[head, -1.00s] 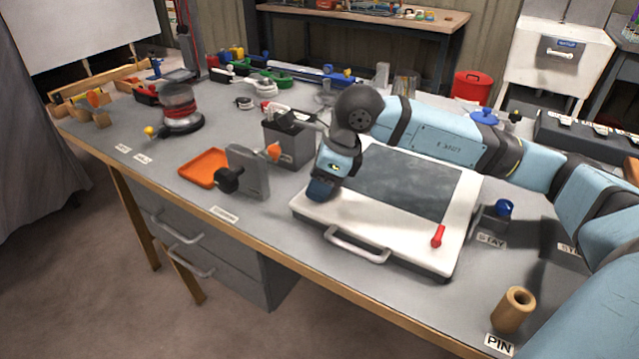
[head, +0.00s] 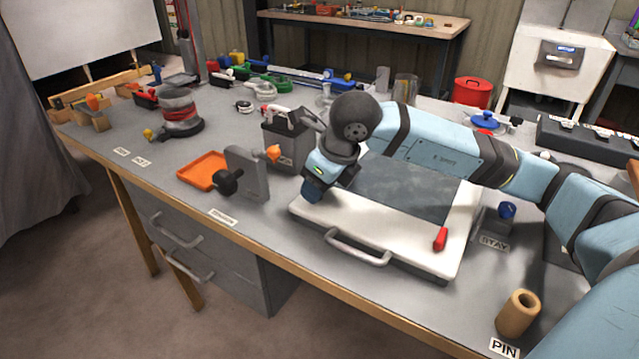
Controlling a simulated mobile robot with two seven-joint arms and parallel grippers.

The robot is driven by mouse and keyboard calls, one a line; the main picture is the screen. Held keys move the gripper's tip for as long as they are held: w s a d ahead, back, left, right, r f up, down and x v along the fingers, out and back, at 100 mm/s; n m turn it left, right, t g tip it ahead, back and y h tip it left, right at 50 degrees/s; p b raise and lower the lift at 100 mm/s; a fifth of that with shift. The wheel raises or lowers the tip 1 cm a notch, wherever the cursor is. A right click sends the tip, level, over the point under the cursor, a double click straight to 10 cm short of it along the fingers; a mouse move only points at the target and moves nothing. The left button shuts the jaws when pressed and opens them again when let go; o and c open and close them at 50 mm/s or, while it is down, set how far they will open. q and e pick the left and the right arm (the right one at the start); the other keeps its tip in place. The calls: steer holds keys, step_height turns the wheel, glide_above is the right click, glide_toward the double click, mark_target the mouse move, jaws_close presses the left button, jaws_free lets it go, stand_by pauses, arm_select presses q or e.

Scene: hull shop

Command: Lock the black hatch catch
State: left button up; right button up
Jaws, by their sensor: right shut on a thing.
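The hatch (head: 300,212) is a white frame with a dark grey pane (head: 405,188) and a front handle, lying closed on the bench. A red catch (head: 440,238) sits at its right front corner. My right gripper (head: 312,191) points down at the hatch's left front corner. It is shut, and its wrist hides what is between the fingers; the black catch itself does not show, and its place fits this corner. My left gripper is not in view.
A grey bracket with a black knob (head: 230,181) and an orange tray (head: 204,170) stand left of the hatch. A grey box (head: 288,140) is behind the gripper. A blue-topped stay (head: 506,212) and a tan pin cylinder (head: 518,312) are at the right.

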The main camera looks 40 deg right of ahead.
steer(key=o, duration=0.8)
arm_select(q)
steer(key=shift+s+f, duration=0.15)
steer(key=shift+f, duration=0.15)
arm_select(e)
steer(key=shift+o, duration=0.6)
steer(key=shift+s+r, duration=0.15)
steer(key=shift+r, duration=0.25)
steer(key=p+v, duration=0.1)
steer(key=v, duration=0.2)
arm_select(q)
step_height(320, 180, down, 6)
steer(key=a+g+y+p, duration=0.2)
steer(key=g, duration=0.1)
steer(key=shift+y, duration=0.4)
arm_select(e)
steer(key=v, duration=1)
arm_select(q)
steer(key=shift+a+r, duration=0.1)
arm_select(e)
steer(key=shift+s, duration=0.1)
